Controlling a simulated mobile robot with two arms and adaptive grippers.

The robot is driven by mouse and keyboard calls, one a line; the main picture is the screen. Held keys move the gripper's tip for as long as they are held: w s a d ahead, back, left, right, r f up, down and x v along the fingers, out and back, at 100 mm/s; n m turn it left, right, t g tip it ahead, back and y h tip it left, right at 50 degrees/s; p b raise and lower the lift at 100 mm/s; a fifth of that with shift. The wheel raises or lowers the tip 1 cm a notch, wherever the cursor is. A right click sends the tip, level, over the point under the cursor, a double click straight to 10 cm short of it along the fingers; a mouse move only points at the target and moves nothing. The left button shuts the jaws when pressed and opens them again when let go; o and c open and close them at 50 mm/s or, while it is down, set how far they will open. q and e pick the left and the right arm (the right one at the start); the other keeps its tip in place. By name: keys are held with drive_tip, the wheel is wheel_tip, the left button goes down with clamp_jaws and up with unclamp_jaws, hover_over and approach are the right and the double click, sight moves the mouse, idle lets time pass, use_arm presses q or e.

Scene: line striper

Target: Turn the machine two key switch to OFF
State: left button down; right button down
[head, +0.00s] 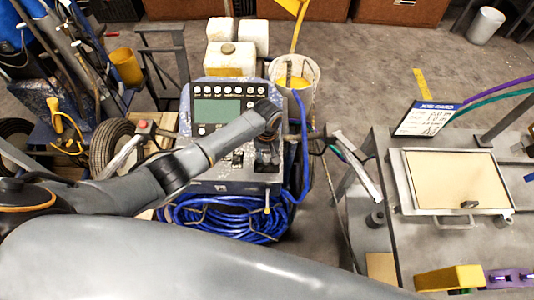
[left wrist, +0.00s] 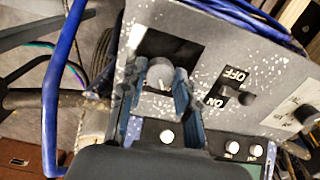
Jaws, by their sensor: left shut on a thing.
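The line striper (head: 225,112) stands in the middle of the head view, its control panel with a green screen facing up. My left arm reaches in from the left, and my left gripper (head: 268,152) is down over the right part of the panel. In the left wrist view, the fingers of this gripper (left wrist: 157,88) are shut on a round grey knob (left wrist: 160,72) on the speckled panel. A black switch (left wrist: 238,95) marked OFF and ON sits just right of the fingers, apart from them. I cannot tell which one is the key switch. My right gripper is not in view.
A blue hose coil (head: 225,215) hangs below the panel, and a bucket (head: 305,72) stands behind it. A metal table (head: 405,250) with a framed panel and a sign (head: 428,118) is at the right. A blue cart with tools (head: 60,75) is at the left.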

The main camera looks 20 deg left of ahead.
sight(267, 159)
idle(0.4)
use_arm(q)
drive_tip(key=c, duration=1)
unclamp_jaws()
wheel_tip(267, 159, up, 12)
drive_tip(key=shift+r, duration=0.1)
